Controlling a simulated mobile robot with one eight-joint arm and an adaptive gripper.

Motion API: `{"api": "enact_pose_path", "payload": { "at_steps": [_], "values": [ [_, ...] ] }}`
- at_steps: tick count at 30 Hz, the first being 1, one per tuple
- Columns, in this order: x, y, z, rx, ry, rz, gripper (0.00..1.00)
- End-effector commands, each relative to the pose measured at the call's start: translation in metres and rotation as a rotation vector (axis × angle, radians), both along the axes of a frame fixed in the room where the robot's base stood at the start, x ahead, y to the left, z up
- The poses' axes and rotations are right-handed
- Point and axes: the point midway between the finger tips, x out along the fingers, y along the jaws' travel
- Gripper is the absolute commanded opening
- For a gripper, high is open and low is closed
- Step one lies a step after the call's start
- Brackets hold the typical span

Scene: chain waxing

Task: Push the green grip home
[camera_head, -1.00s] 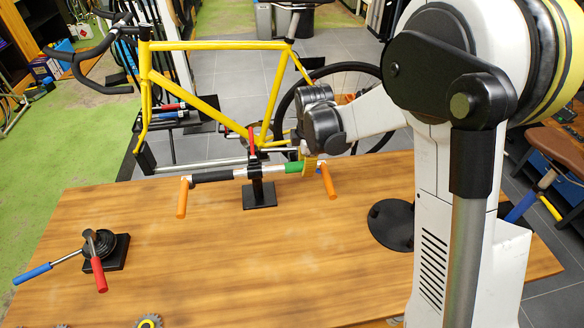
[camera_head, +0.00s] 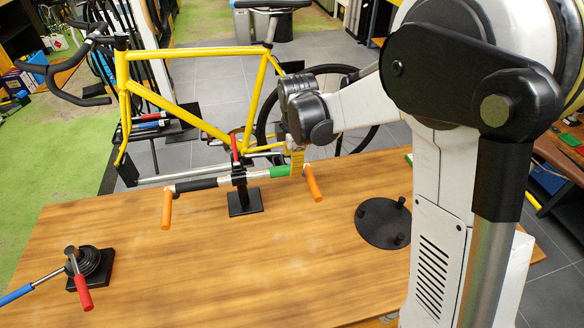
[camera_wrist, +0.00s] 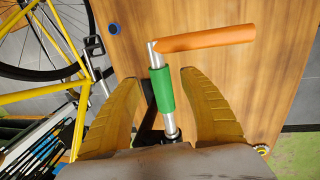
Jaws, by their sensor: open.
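A silver bar (camera_head: 254,174) is held across a black stand (camera_head: 243,200) on the wooden table, with an orange end handle (camera_head: 313,184) at its right. The green grip (camera_head: 280,171) is a sleeve around the bar's right part. In the wrist view the green grip (camera_wrist: 162,90) shows bare silver tube on both sides, including a short stretch before the orange handle (camera_wrist: 205,40). My gripper (camera_wrist: 160,78) is open, its yellow fingers either side of the grip with visible gaps. In the head view my gripper (camera_head: 297,160) is at the bar's right end, partly hidden.
A black grip (camera_head: 197,185) and another orange handle (camera_head: 167,208) are on the bar's left. A black round base (camera_head: 383,223) with pegs stands right. A tool with blue and red handles (camera_head: 84,295) is front left. A yellow bicycle (camera_head: 190,52) stands behind. The table middle is clear.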

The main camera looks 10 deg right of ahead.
Motion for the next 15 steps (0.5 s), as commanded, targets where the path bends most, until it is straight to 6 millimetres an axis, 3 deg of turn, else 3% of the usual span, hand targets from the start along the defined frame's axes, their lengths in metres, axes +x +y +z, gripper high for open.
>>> {"api": "enact_pose_path", "payload": {
  "at_steps": [6,15],
  "values": [
    [-0.010,0.000,0.049,-0.001,0.000,0.000,0.51],
    [-0.016,-0.001,0.081,-0.001,0.000,-0.001,0.51]
  ]
}}
